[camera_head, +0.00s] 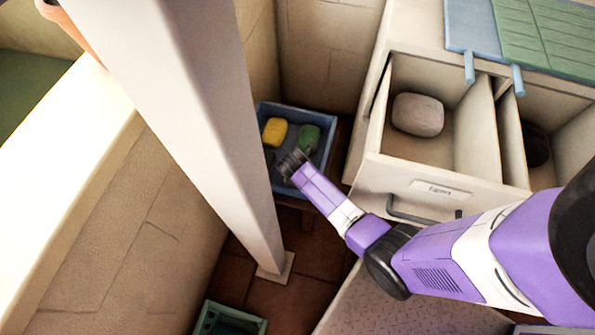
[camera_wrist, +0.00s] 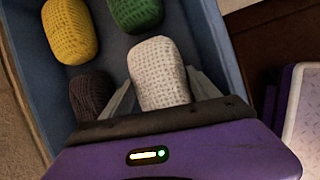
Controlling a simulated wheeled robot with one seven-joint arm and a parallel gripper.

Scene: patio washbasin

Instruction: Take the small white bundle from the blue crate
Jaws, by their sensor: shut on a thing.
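The small white bundle (camera_wrist: 158,72) shows in the wrist view, a knitted, rounded block. My gripper (camera_wrist: 165,92) is shut on it, with one grey finger on each side. The bundle is at the blue crate (camera_wrist: 215,45), within its walls as seen from above; whether it touches the floor of the crate I cannot tell. In the head view my gripper (camera_head: 290,163) reaches down into the blue crate (camera_head: 265,108) from the right, and the white bundle is hidden there.
A yellow bundle (camera_wrist: 70,30), a green bundle (camera_wrist: 135,12) and a dark bundle (camera_wrist: 90,95) lie in the crate. A pale post (camera_head: 205,110) stands close on the left. An open drawer (camera_head: 430,185) with a grey-brown bundle (camera_head: 418,114) is at the right.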

